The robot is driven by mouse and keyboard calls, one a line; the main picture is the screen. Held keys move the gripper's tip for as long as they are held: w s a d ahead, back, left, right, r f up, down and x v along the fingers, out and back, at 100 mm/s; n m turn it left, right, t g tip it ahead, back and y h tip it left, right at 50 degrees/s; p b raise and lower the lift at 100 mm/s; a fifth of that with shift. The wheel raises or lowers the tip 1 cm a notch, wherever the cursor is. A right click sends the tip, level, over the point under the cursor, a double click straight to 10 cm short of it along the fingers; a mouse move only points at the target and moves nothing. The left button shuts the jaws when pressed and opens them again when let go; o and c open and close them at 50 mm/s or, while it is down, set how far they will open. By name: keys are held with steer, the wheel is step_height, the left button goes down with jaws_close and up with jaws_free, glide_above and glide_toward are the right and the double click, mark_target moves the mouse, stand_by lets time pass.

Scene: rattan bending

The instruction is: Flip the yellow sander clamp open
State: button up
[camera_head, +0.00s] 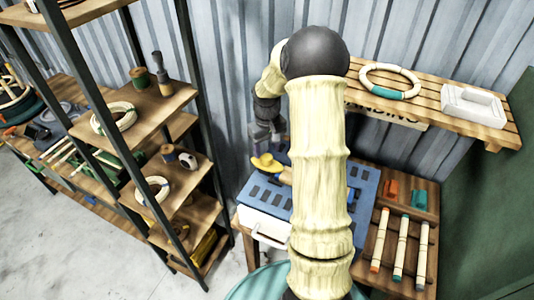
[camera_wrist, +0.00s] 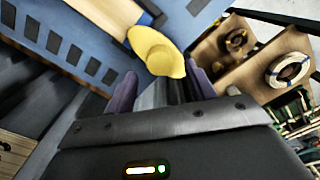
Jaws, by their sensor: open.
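The yellow sander clamp (camera_head: 265,162) is a rounded yellow piece near the left part of the blue-topped sander (camera_head: 262,190). In the wrist view the yellow clamp (camera_wrist: 156,50) lies just beyond my fingertips, beside the blue slotted surface (camera_wrist: 60,45). My gripper (camera_wrist: 160,88) is open, with a purplish finger on each side. The clamp is in front of the gap between the fingers; I cannot tell if they touch it. In the head view my gripper (camera_head: 266,132) is just above the clamp. My own arm hides the middle of the sander.
A wooden shelf rack (camera_head: 150,110) with rattan rings stands at left. A slatted wall shelf (camera_head: 440,98) holds a ring and a white tray (camera_head: 473,106). A wooden rack (camera_head: 397,235) with several rattan sticks is right of the sander. A corrugated wall (camera_head: 225,60) stands behind.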

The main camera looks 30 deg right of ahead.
mark_target(267, 157)
steer(key=shift+f+p, duration=0.35)
steer(key=shift+f, duration=1.65)
steer(key=c, duration=1)
